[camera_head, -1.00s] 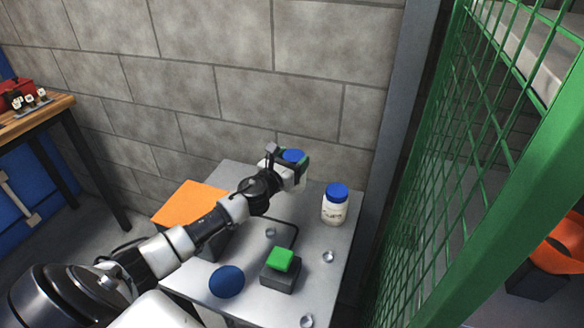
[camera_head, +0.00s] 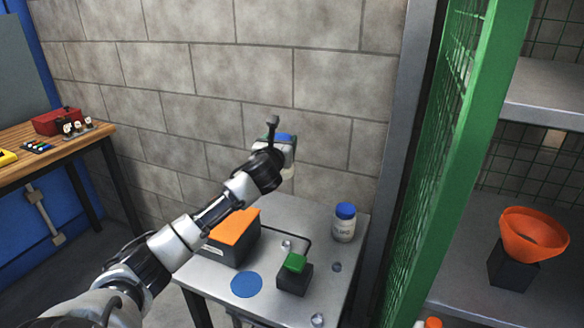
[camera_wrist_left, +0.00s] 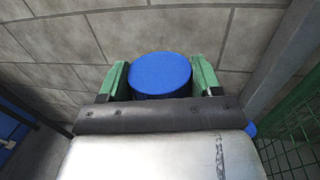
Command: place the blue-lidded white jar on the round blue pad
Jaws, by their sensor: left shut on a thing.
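My left gripper (camera_head: 280,140) is raised above the back of the metal table, near the block wall. It is shut on a blue-lidded jar (camera_wrist_left: 160,75), which sits between its green fingers in the left wrist view. In the head view the arm mostly hides this jar; its blue lid (camera_head: 285,137) shows. A second white jar with a blue lid (camera_head: 344,222) stands upright at the table's right side. The round blue pad (camera_head: 246,284) lies flat and bare near the table's front left. My right gripper is not in view.
A dark box with an orange top (camera_head: 236,228) stands left on the table (camera_head: 292,209). A dark block with a green top (camera_head: 295,275) is right of the pad. Small clear pieces lie nearby. A green mesh panel (camera_head: 430,180) stands at the right.

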